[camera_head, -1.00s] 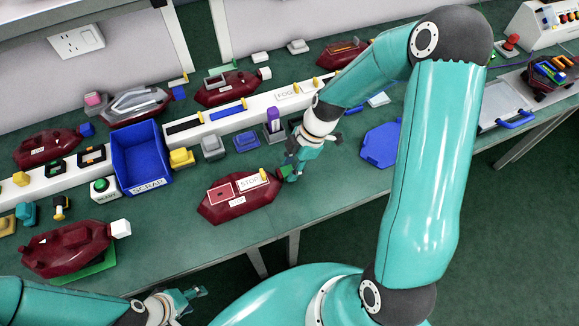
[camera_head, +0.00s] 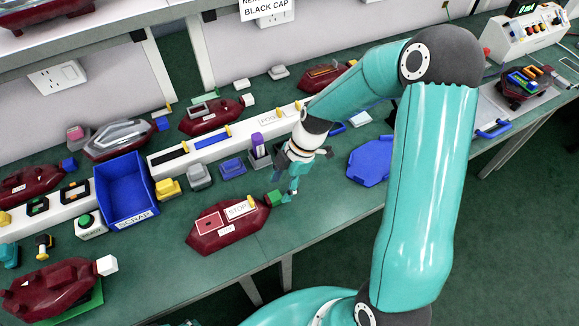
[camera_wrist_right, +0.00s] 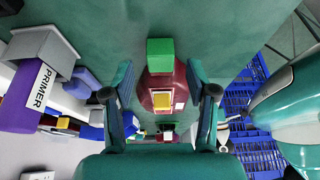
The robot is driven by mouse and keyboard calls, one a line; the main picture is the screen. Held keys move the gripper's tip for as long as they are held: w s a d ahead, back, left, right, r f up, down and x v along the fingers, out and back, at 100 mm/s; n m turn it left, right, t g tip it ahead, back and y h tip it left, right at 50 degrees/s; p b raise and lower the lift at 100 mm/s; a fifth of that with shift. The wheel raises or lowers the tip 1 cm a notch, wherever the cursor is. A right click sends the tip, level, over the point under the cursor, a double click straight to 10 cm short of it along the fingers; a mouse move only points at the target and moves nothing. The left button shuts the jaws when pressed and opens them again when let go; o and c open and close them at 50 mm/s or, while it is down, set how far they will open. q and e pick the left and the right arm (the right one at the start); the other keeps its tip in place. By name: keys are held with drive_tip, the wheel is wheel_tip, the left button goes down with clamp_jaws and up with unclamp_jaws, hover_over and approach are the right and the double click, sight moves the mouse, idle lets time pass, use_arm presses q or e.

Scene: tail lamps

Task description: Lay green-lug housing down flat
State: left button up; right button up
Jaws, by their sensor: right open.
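The green-lug housing (camera_head: 229,228) is dark red, with a green block (camera_head: 274,197) at its right end and STOP-marked plates on top. It rests on the green bench near the front edge, its top facing up; I cannot tell whether it is fully flat. My right gripper (camera_head: 290,194) is open beside the green block, with no grip on it visible. In the right wrist view the gripper's fingers (camera_wrist_right: 163,92) stand apart, with the green block (camera_wrist_right: 160,52) and the housing (camera_wrist_right: 160,80) showing between them. My left gripper is out of view.
A blue SCRAP bin (camera_head: 126,188) stands left of the housing. Behind it are yellow and grey blocks and a purple PRIMER bottle (camera_head: 258,147). A blue plate (camera_head: 371,163) lies to the right. Another red housing (camera_head: 52,288) sits front left. Bare bench surrounds the housing's front.

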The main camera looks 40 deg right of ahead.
drive_tip(key=w+v, duration=0.1)
drive_tip(key=v, duration=0.7)
drive_tip(key=shift+s+d+r, duration=0.15)
drive_tip(key=shift+s+r, duration=0.25)
drive_tip(key=shift+s, duration=0.1)
